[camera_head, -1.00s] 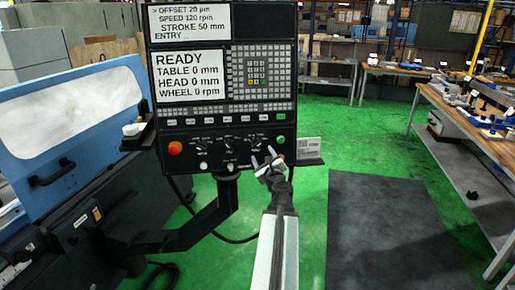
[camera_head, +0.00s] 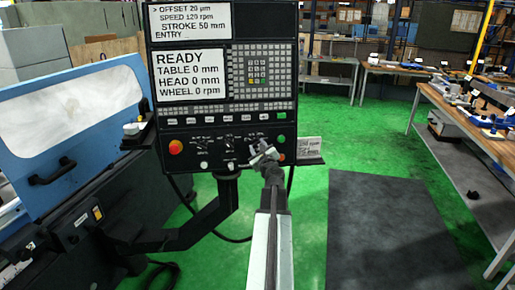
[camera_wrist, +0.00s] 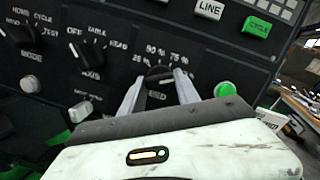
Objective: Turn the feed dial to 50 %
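The black feed dial (camera_wrist: 158,75) sits on the control panel, with 25 %, 50 % and 75 % printed around it and FEED below. In the wrist view my gripper (camera_wrist: 159,78) has one finger on each side of the dial, fingers apart. I cannot tell whether the fingertips touch it. Which mark the dial points at is not clear. In the head view my gripper (camera_head: 262,151) is at the lower right of the panel (camera_head: 226,120) and covers the dial.
The axis selector (camera_wrist: 93,52) and mode selector (camera_wrist: 20,34) are left of the feed dial. A green button (camera_wrist: 225,88) is close to its right, and a green CYCLE key (camera_wrist: 257,27) is above right. A red button (camera_head: 175,147) is at the panel's left.

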